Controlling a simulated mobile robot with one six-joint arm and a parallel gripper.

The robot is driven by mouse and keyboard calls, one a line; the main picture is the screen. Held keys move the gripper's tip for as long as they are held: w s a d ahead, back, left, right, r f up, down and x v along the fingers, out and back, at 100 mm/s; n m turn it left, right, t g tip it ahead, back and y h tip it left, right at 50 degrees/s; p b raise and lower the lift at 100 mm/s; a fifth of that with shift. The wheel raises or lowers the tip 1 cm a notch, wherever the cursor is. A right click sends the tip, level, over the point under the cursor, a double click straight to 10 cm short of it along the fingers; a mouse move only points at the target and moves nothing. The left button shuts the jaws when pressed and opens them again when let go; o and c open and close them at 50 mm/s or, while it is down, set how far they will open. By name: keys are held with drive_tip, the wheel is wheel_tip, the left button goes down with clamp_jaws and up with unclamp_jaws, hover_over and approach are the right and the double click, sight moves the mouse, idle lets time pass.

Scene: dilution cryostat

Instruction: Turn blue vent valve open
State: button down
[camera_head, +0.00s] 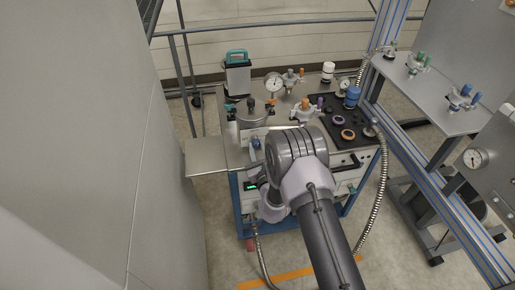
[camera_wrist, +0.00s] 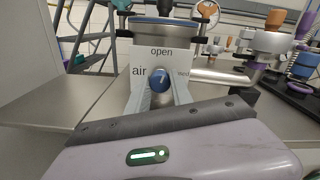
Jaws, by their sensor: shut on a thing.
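The blue vent valve knob (camera_wrist: 159,79) sits in the middle of a pale label plate (camera_wrist: 161,53) in the wrist view. The plate reads "open" above the knob and "air" to its left; the small word on the right is hard to read. A pale mark on the knob's face seems to point up and slightly right. My gripper (camera_wrist: 160,90) is shut on the knob, one grey finger on each side. In the head view a bit of blue (camera_head: 256,143) shows at the cart's front left, beside my arm, which hides most of the gripper.
The cart top holds a dial gauge (camera_head: 274,83), an orange-topped valve (camera_head: 305,104) and a black mat (camera_head: 345,122) with rings and a blue cylinder (camera_head: 352,96). A teal-handled container (camera_head: 237,72) stands behind. A grey wall (camera_head: 95,140) is close on the left.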

drive_tip(key=shift+n, duration=1.5)
drive_tip(key=c, duration=1.1)
unclamp_jaws()
drive_tip(key=p+v, duration=0.2)
drive_tip(key=v, duration=1.5)
drive_tip(key=shift+s+d+p, duration=0.1)
drive_tip(key=shift+s+p, duration=0.2)
drive_tip(key=shift+r, duration=0.1)
